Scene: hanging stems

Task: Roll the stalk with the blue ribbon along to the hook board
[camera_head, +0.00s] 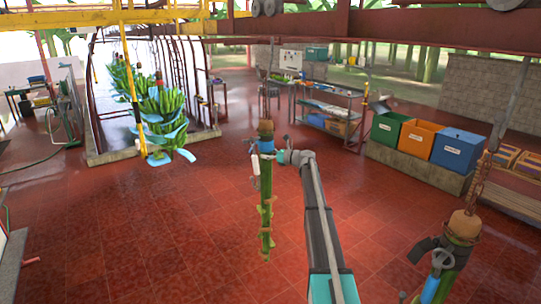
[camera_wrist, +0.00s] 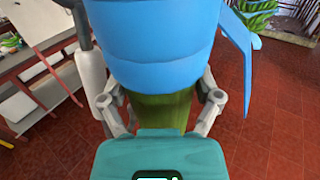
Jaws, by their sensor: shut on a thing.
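The stalk with the blue ribbon (camera_head: 267,205) hangs upright in the middle of the head view, a bare green stem with a brown top. Its blue ribbon (camera_head: 266,146) is wrapped around the upper part. My gripper (camera_head: 268,156) is shut on the stalk at the ribbon. In the wrist view the ribbon (camera_wrist: 150,45) fills the upper middle, and the green stalk (camera_wrist: 160,110) shows below it between my fingers (camera_wrist: 160,98). A pale board (camera_head: 291,58) stands at the back; I cannot tell whether it is the hook board.
Another stalk (camera_head: 462,226) hangs from a chain at the near right. Green banana bunches (camera_head: 163,105) with blue sheets hang at the left. The red tiled floor between is clear.

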